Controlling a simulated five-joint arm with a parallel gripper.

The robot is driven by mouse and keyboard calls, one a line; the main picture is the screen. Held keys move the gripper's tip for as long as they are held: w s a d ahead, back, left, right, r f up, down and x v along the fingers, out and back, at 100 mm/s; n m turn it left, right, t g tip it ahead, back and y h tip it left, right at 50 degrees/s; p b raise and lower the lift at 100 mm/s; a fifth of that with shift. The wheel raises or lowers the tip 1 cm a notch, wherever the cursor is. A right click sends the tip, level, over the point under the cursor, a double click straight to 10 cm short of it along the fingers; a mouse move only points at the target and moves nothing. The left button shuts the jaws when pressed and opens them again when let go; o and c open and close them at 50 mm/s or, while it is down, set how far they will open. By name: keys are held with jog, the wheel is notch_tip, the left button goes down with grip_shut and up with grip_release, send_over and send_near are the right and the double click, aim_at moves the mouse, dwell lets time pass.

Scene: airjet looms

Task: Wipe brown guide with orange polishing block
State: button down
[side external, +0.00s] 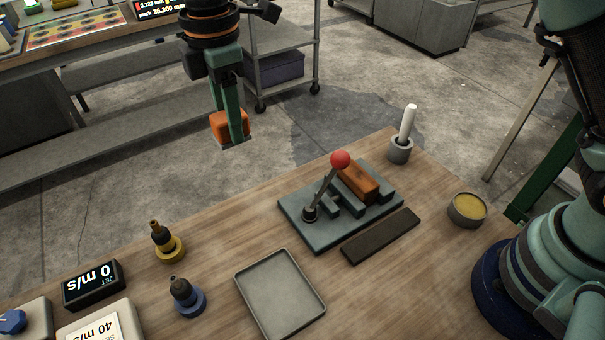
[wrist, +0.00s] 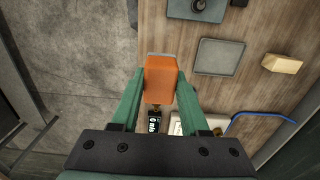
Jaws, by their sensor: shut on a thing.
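My gripper (side external: 232,138) is shut on the orange polishing block (side external: 228,125), held in the air past the table's far edge in the side view. In the wrist view the block (wrist: 160,80) sits between my two green fingers (wrist: 160,100), with a thin grey layer along its far end. The brown guide (side external: 358,182) lies in a grey clamping fixture (side external: 318,236) with a red-knobbed lever (side external: 340,160), well to the right of my gripper and apart from it. The wrist view shows only part of the fixture (wrist: 185,10); the guide is out of that view.
A dark flat strip (side external: 381,236) lies in front of the fixture. A grey tray (side external: 280,292), yellow and blue based nozzles (side external: 168,245) (side external: 187,298), a display box (side external: 93,285), a white rod in a cup (side external: 405,135) and a round tin (side external: 467,210) stand on the table.

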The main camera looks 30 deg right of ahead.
jog(key=d+f, duration=0.2)
jog(key=d, duration=0.9)
send_near(363, 179)
jog(key=w+r, duration=0.2)
jog(key=w, duration=0.3)
jog(key=shift+s+f, duration=0.15)
jog(key=shift+f, duration=1.8)
jog(key=shift+s+f, duration=0.1)
jog(key=shift+f, duration=1.85)
jog(key=shift+s+f, duration=0.15)
jog(key=shift+s, duration=3.2)
jog(key=shift+w, duration=3.4)
notch_tip(363, 179, up, 8)
